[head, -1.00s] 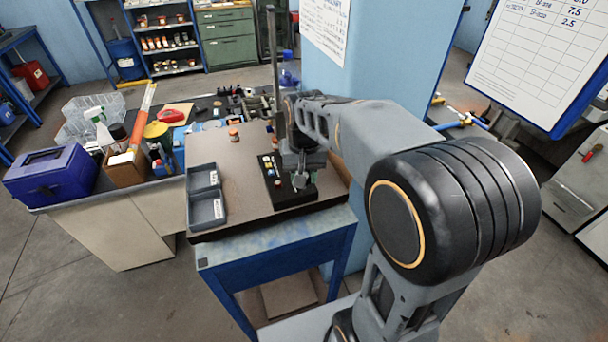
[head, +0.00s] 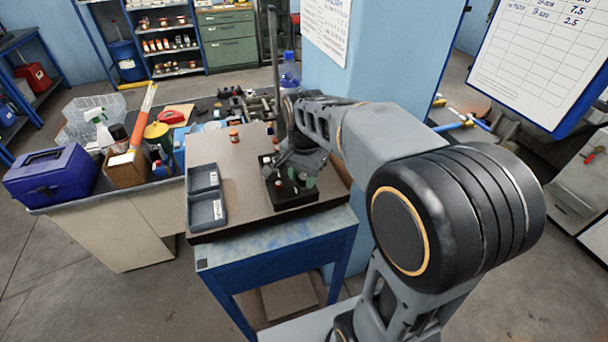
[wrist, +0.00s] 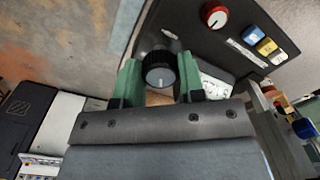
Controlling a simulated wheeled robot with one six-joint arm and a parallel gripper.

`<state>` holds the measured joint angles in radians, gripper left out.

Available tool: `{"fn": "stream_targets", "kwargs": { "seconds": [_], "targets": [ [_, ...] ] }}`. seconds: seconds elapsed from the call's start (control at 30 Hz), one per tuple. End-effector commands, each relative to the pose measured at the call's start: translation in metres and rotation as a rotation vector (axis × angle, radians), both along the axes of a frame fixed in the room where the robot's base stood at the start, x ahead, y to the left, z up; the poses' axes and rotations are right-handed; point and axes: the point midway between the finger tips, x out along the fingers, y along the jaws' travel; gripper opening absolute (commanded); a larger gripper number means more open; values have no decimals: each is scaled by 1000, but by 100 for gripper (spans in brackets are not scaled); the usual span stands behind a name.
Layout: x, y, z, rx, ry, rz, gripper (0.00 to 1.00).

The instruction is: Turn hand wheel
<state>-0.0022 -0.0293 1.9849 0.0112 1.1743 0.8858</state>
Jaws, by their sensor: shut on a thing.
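The hand wheel (wrist: 159,68) is a black ribbed knob with a grey cap and a white mark. It stands on the black control panel (wrist: 190,40), which lies on the bench and also shows in the head view (head: 297,201). My gripper (wrist: 160,78) has one green finger on each side of the wheel and is shut on it. In the head view my gripper (head: 298,178) is over the panel and hides much of it, including most of the wheel.
The panel also carries a red knob (wrist: 214,14), a blue button (wrist: 254,33) and a yellow button (wrist: 266,46). Two grey trays (head: 205,208) lie on the left of the brown bench top (head: 240,180). A vertical post (head: 273,70) rises behind my gripper. The middle of the bench is clear.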

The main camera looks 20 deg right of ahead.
Motion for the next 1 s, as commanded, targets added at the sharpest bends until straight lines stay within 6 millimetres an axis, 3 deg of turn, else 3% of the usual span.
{"fn": "stream_targets", "kwargs": {
  "seconds": [0.53, 0.57, 0.6, 0.83, 1.0],
  "targets": [
    [1, 0, 1, 0, -4, -22, 13],
    [1, 0, 1, 0, -4, -22, 38],
    [1, 0, 1, 0, -4, -22, 41],
    [0, 0, 1, 0, -3, -22, 62],
    [0, 0, 0, 0, -1, -22, 62]
  ]
}}
